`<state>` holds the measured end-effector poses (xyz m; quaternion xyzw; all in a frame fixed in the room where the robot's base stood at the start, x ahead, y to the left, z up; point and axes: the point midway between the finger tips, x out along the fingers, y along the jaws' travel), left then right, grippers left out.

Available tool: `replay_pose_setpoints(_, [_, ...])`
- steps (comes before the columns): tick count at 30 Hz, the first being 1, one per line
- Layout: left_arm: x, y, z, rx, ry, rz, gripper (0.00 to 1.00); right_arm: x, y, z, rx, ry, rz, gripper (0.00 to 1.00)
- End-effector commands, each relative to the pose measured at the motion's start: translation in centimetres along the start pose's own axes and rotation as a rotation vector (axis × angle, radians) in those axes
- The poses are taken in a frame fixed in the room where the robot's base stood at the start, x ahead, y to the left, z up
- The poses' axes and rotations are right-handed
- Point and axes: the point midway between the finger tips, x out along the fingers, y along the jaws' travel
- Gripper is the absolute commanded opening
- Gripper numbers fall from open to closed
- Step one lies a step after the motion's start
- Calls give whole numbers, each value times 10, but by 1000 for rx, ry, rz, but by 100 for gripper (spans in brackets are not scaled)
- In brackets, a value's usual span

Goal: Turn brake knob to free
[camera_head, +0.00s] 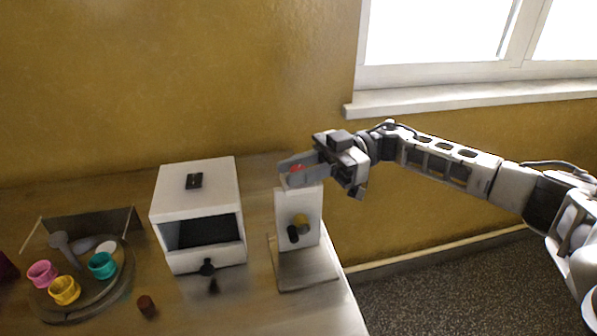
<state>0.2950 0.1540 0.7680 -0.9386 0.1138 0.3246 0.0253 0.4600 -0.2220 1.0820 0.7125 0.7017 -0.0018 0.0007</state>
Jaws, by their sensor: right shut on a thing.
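A white upright stand (312,205) rises from a flat base plate (305,276) near the table's right end. A dark knob (293,234) sticks out of its front, with a yellowish round part (301,220) beside it. My right gripper (297,172) is at the top of the stand, reaching in from the right. It is shut on a small red piece (296,168), mostly hidden between its grey fingers. I cannot tell which of these is the brake knob, and no free mark is readable. My left gripper is not in view.
A white box (196,191) with a dark front opening and a black front knob (207,267) stands left of the stand. A round tray (52,312) holds pink, yellow and teal cups. A small brown cylinder (147,306) stands near it. A window sill (450,101) is behind my arm.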

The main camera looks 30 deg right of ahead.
Motion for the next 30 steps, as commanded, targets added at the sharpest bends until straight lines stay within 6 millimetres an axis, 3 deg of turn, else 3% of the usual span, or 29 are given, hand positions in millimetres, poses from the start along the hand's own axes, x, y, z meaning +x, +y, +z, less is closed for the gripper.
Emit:
replay_pose_setpoints(15, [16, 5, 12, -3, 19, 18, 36, 1, 1, 1, -5, 5, -420, 2])
replay_pose_setpoints(30, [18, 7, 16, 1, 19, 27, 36, 1, 0, -1, -4, 6, -561, 2])
